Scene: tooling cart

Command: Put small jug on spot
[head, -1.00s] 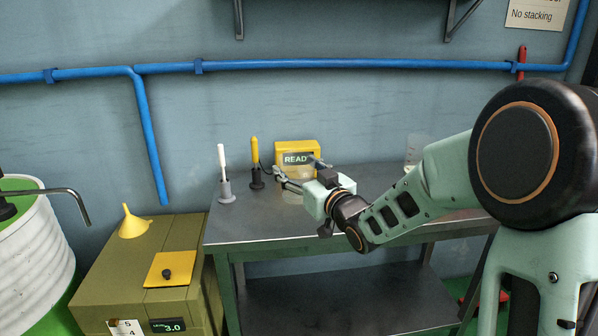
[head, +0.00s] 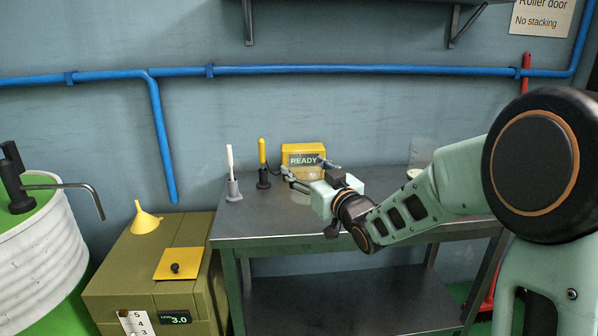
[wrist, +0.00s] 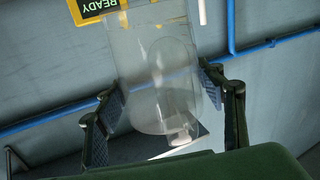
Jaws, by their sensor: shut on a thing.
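The small jug is clear and see-through. In the wrist view the jug (wrist: 158,85) is between my two fingers, with its walls showing the background through them. My gripper (wrist: 160,95) is shut on it. In the head view my gripper (head: 308,178) is above the bench, in front of the yellow READY box (head: 304,157); the jug (head: 303,196) shows only faintly there. I cannot tell a marked spot in either view.
A steel bench (head: 262,225) has a white pen (head: 230,160) and a yellow pen (head: 262,152) in holders. Another clear vessel (head: 420,153) stands behind my arm. An olive cabinet (head: 120,265) with a yellow funnel (head: 144,218) and a white drum (head: 45,245) are at left.

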